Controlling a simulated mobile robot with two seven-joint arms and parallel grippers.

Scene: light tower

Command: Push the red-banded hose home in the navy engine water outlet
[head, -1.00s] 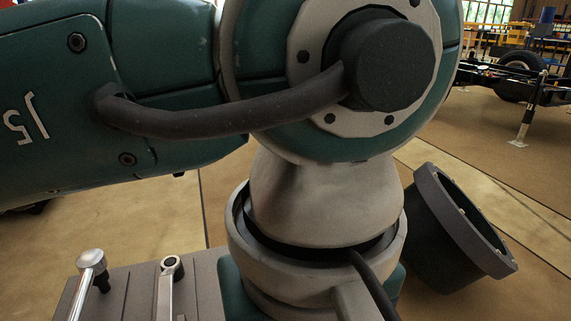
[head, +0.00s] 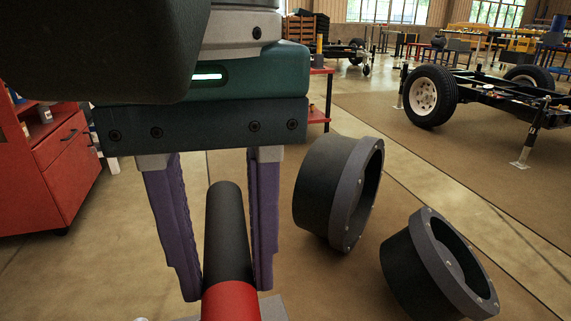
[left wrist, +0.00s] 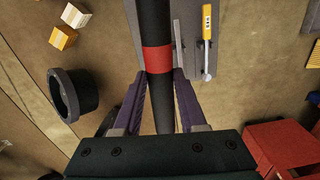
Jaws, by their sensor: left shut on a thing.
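My left gripper (head: 231,283) has purple fingers closed around a black hose (head: 228,235) with a red band (head: 231,301). In the left wrist view the hose (left wrist: 156,22) runs up the picture between the fingers (left wrist: 161,78), and the red band (left wrist: 157,59) lies just beyond the fingertips. The hose's near end is rounded and dark in the head view. Its far end runs out of both pictures. I cannot make out the navy engine water outlet in either view. My right gripper is not in view.
Two dark flanged housings (head: 312,190) (head: 408,275) stand to the right. A red cabinet (head: 65,165) is at the left. A wheeled chassis (head: 480,100) stands at the back right. In the left wrist view a yellow-handled tool (left wrist: 206,22) lies beside the hose.

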